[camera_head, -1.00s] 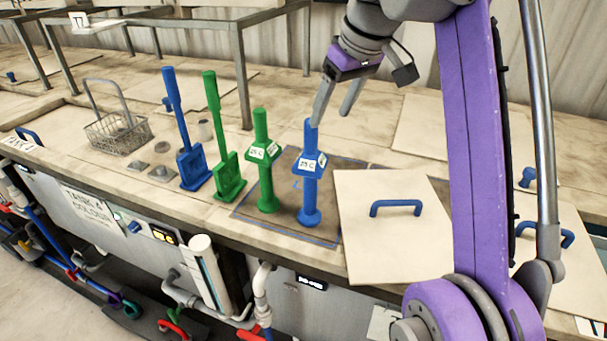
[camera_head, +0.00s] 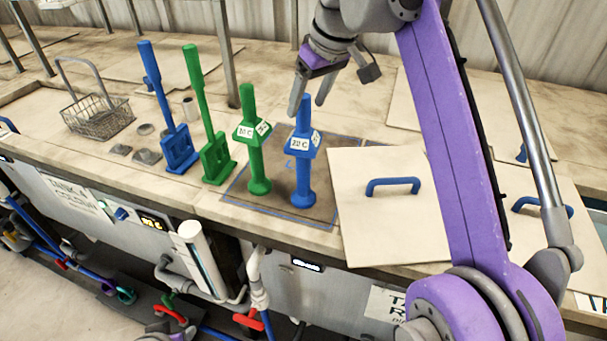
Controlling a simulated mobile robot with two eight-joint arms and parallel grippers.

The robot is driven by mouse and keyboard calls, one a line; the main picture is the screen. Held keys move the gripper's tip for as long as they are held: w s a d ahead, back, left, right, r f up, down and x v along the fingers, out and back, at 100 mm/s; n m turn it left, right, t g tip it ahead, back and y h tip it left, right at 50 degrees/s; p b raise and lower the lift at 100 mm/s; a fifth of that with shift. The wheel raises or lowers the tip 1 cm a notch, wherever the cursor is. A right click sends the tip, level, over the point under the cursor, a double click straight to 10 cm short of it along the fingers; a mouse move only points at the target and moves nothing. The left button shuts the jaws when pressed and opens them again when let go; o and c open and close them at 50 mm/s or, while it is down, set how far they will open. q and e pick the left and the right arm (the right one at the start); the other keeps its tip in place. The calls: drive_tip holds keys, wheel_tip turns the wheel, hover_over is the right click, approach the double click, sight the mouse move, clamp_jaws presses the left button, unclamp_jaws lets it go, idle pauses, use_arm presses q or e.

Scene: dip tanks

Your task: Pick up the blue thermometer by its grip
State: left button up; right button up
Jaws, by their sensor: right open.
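The blue thermometer (camera_head: 303,158) stands upright on a dark, blue-outlined patch of the bench. It has a round foot, a flared collar with a white temperature label and a straight grip on top. A green thermometer (camera_head: 252,150) of the same shape stands just left of it. My right gripper (camera_head: 307,109) is open, pointing down, with its fingertips at the top of the blue grip. The picture does not clearly show whether the fingers are around the grip or behind it.
A blue paddle tool (camera_head: 179,150) and a green paddle tool (camera_head: 217,163) stand to the left, near a wire basket (camera_head: 97,117). A pale lid with a blue handle (camera_head: 391,222) lies right of the thermometer. A metal frame leg (camera_head: 224,60) rises behind.

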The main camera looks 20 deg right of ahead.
sight(304, 112)
drive_tip(key=x, duration=0.3)
drive_tip(key=shift+w+f+b, duration=0.1)
drive_tip(key=shift+f+b, duration=0.2)
drive_tip(key=shift+w, duration=0.1)
clamp_jaws()
idle(1.1)
